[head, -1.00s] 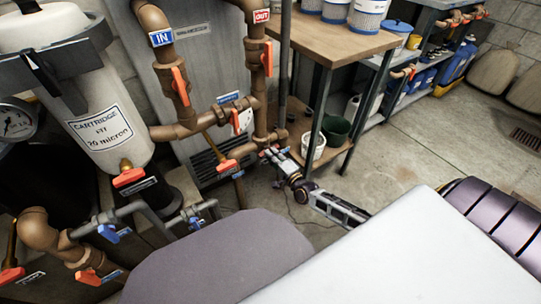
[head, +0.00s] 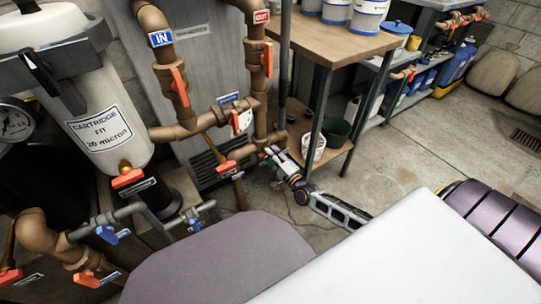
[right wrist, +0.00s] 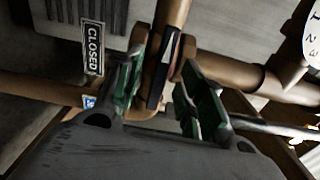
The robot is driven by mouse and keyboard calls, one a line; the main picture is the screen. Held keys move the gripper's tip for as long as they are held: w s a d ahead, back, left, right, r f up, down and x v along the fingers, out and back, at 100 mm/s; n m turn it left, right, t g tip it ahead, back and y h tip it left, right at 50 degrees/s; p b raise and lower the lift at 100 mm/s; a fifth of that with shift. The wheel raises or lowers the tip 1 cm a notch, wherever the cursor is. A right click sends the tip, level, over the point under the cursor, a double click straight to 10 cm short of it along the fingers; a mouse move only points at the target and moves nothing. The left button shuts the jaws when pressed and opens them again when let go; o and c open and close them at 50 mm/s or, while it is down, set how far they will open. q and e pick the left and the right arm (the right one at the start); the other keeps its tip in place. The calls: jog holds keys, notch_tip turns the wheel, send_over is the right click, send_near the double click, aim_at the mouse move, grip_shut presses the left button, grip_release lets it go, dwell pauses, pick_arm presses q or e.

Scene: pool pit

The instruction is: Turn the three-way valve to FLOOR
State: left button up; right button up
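Brown pipes carry several orange-handled valves in the head view. I cannot read FLOOR on any label, so I cannot tell for sure which valve is the three-way one. My right gripper (head: 268,155) is low at the pipework, by the bottom of the pipe tagged OUT. In the right wrist view, the right gripper (right wrist: 165,90) is open, with its green-padded fingers on either side of a dark, red-edged valve handle (right wrist: 166,68) on a brown pipe. Contact with the handle is unclear. A CLOSED tag (right wrist: 93,47) hangs left of it. My left gripper is not in view.
A cartridge filter (head: 98,125) stands at the left, with blue-handled valves (head: 108,234) below it. A wooden-topped bench (head: 335,38) stands right of the pipes, with a green bucket (head: 336,130) on its lower shelf. Concrete floor (head: 420,150) is clear at the right.

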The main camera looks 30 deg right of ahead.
jog(key=shift+s, duration=0.15)
pick_arm(q)
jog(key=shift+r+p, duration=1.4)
jog(key=shift+p, duration=0.05)
pick_arm(e)
jog(key=s, duration=0.6)
jog(key=shift+s+d, duration=0.25)
jog(key=shift+s, duration=0.1)
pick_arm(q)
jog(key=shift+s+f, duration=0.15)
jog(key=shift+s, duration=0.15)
